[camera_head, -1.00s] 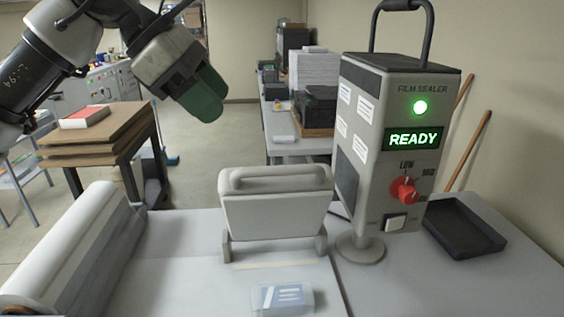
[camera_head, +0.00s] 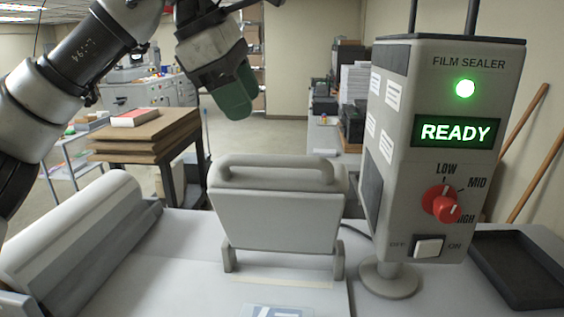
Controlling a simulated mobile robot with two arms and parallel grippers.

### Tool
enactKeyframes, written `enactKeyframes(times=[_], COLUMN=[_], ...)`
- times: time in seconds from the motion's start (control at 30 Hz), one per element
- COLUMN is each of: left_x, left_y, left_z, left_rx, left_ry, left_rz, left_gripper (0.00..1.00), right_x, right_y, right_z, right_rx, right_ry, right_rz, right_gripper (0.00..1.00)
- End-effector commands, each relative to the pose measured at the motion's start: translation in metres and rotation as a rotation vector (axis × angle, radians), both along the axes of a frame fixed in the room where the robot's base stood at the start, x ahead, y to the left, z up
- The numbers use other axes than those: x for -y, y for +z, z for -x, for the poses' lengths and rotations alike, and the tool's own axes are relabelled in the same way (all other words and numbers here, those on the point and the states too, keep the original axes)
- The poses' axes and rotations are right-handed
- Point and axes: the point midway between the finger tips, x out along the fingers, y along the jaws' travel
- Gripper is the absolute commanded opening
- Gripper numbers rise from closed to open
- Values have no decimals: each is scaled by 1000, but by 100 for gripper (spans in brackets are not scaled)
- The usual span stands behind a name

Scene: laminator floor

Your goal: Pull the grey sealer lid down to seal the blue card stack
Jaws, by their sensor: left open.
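The grey sealer lid (camera_head: 276,217) stands raised on its two hinge posts, with a bar handle (camera_head: 277,168) along its top edge. The blue card stack (camera_head: 275,311) lies on the table in front of the lid, mostly cut off by the bottom edge of the view. My left gripper (camera_head: 236,98), with green fingers, is above and a little left of the lid handle, apart from it. It is open and holds nothing that I can see. My right gripper is not in view.
The film sealer box (camera_head: 440,150) stands right of the lid, with a lit READY sign, green lamp and red knob. A black tray (camera_head: 520,268) lies to its right. A film roll (camera_head: 85,230) lies at the left. A brown board stack (camera_head: 150,135) is behind.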

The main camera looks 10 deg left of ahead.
Motion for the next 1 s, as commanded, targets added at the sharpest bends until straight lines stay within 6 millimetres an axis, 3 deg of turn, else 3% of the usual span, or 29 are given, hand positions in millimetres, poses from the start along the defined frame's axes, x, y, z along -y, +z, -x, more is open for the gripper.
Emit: enactKeyframes(times=[0.6, 1.0], left_x=[36, 39], left_y=[-84, -92], left_z=[-22, -24], left_rx=[-2, 0], left_ry=[-1, 0], left_rz=[1, 1], left_gripper=[47, 46], right_x=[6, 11], right_y=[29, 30], right_z=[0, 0], right_rx=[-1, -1], right_ry=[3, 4], right_rz=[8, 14], right_gripper=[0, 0])
